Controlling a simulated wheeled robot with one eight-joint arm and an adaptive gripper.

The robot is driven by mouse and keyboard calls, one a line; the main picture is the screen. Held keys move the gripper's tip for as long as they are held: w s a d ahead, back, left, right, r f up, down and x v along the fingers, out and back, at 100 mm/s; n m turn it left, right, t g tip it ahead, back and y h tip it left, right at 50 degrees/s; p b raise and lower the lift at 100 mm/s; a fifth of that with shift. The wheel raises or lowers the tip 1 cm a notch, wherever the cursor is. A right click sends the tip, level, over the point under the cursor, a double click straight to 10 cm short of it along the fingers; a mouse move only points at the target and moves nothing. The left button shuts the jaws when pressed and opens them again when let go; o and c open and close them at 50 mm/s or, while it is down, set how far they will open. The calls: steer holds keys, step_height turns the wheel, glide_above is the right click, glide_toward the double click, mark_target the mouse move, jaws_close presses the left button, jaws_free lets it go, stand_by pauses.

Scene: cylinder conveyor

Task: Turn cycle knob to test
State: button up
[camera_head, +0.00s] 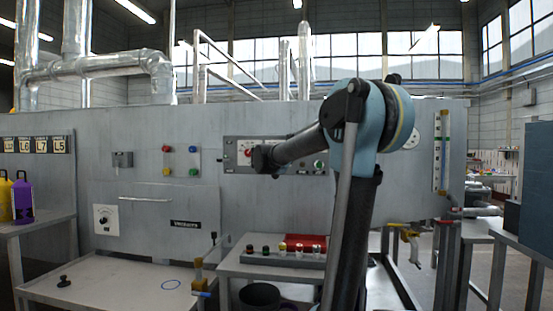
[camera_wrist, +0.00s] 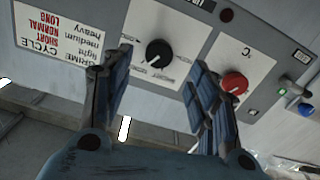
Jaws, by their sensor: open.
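My gripper (camera_wrist: 158,62) is open, its two dark fingers spread in front of a grey control panel. A black round knob (camera_wrist: 159,52) with a white pointer mark sits on a white dial plate, between the fingertips in the picture. I cannot tell whether the fingers touch it. The picture is turned over, and a label plate (camera_wrist: 62,38) reading CYCLE and GRIME lies left of the knob. In the head view, my gripper (camera_head: 262,158) is at the panel (camera_head: 230,141) and hides the black knob.
A red knob (camera_wrist: 234,85) on a white plate is close to my right finger; it also shows in the head view (camera_head: 244,149). Below the panel stands a table with a row of small knobs (camera_head: 283,247).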

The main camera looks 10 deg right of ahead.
steer(key=x, duration=0.8)
steer(key=shift+w+f, duration=0.1)
steer(key=shift+w, duration=0.05)
steer(key=c, duration=1.1)
